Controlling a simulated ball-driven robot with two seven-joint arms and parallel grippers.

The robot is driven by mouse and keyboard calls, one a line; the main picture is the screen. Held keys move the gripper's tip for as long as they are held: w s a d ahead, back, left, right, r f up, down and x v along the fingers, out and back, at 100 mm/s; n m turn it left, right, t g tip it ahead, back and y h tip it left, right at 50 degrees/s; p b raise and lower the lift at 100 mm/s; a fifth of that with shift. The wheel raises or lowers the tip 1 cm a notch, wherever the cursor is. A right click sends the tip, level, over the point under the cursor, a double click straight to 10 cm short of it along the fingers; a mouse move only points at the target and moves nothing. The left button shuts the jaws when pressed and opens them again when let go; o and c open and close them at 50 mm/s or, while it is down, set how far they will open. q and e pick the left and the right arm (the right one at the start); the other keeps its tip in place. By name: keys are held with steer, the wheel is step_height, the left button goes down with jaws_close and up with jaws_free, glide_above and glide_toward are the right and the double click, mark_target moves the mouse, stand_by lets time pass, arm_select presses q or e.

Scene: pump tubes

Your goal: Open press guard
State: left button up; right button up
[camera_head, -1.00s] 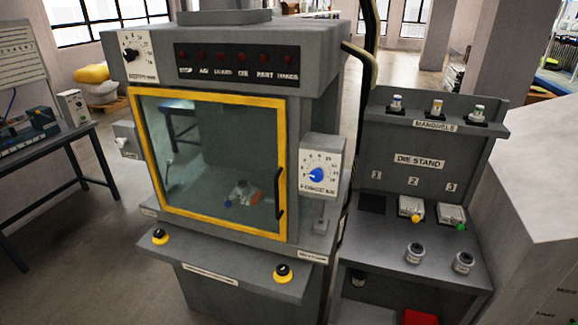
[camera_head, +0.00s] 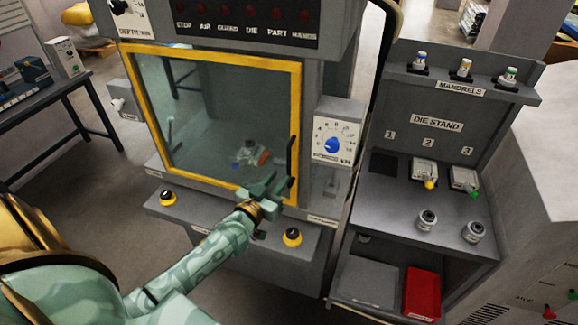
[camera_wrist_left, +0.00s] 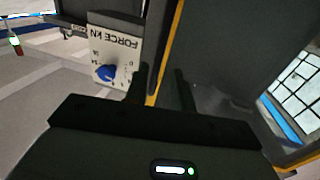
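The press guard (camera_head: 222,184) is a clear window in a yellow frame on the front of the grey press, and it is shut. Its dark vertical handle (camera_head: 290,156) is on the right side of the frame. My left gripper (camera_head: 279,182) is in front of the guard's lower right corner, close to the handle's lower end. In the left wrist view its two dark fingers (camera_wrist_left: 162,82) stand apart, with the yellow frame edge (camera_wrist_left: 164,60) showing between them. I cannot tell whether they touch the handle. My right gripper is out of view.
A force dial (camera_head: 335,138) is just right of the guard. Yellow-ringed buttons (camera_head: 292,237) sit on the front ledge. The die stand (camera_head: 395,225) with mandrels and dies is at right, a red bin (camera_head: 422,293) below it. A workbench (camera_head: 45,110) stands at left.

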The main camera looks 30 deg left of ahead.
mark_target(288, 168)
arm_select(q)
steer(key=w+b, duration=0.1)
steer(key=w, duration=0.5)
steer(key=shift+w+a, duration=0.1)
steer(key=shift+w, duration=0.1)
steer(key=shift+s, duration=0.1)
jaws_close()
